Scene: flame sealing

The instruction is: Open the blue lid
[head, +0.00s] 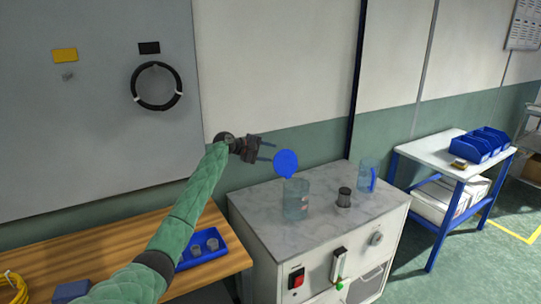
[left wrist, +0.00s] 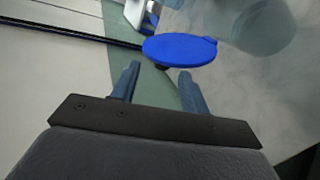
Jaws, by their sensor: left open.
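The blue lid (head: 286,163) is a round disc tilted up steeply at the left rim of a clear bluish jar (head: 296,200) on the marble-topped cabinet. It stands raised off the jar's mouth. In the left wrist view the lid (left wrist: 180,50) shows as a flat ellipse just beyond the fingertips, with the translucent jar (left wrist: 262,25) behind it to the right. My left gripper (head: 270,151) is just left of the lid, its two fingers apart and pointing at it. Nothing is between the fingers, and a small gap seems to separate them from the lid. My right gripper is not in view.
On the cabinet top (head: 260,211) stand a dark metal burner-like cylinder (head: 344,198) and a clear jug with a blue handle (head: 367,176), right of the jar. A wooden table (head: 110,240) with a blue tray (head: 222,257) of cups is at the left.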

